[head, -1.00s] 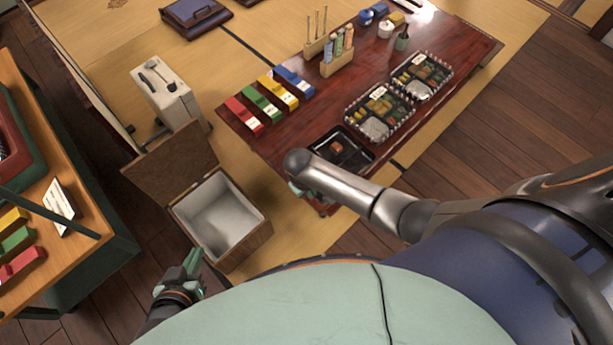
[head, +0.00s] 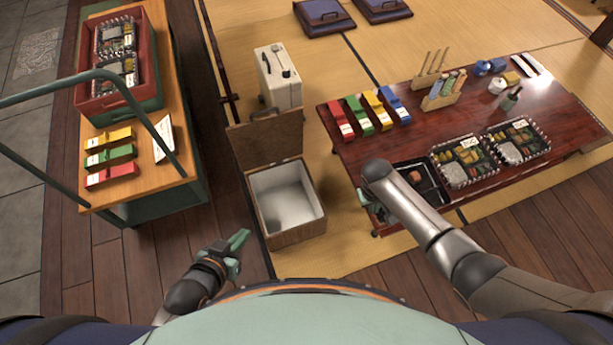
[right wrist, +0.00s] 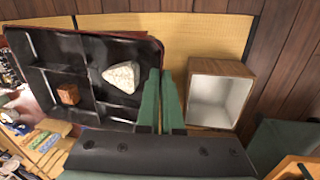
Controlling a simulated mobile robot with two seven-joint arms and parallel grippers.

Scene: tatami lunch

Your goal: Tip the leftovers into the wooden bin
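The wooden bin (head: 300,234) stands open on the floor left of the low table, its lid (head: 265,140) tipped back. Its pale inside looks empty; it also shows in the right wrist view (right wrist: 234,70). A black divided lunch tray (head: 437,199) is at the table's near left corner. In the right wrist view the tray (right wrist: 85,57) holds a white rice piece (right wrist: 121,76) and a brown cube (right wrist: 68,94) in separate compartments. My right gripper (right wrist: 160,98) is shut on the tray's side wall. My left gripper (head: 240,240) is empty near the bin's front left; its finger gap is unclear.
The low table (head: 350,160) carries coloured boxes, bottles and two packed lunch trays (head: 516,140). A white case (head: 279,78) stands behind the bin. A wooden cart (head: 150,185) with a red crate (head: 85,98) is at left. Tatami between bin and table is clear.

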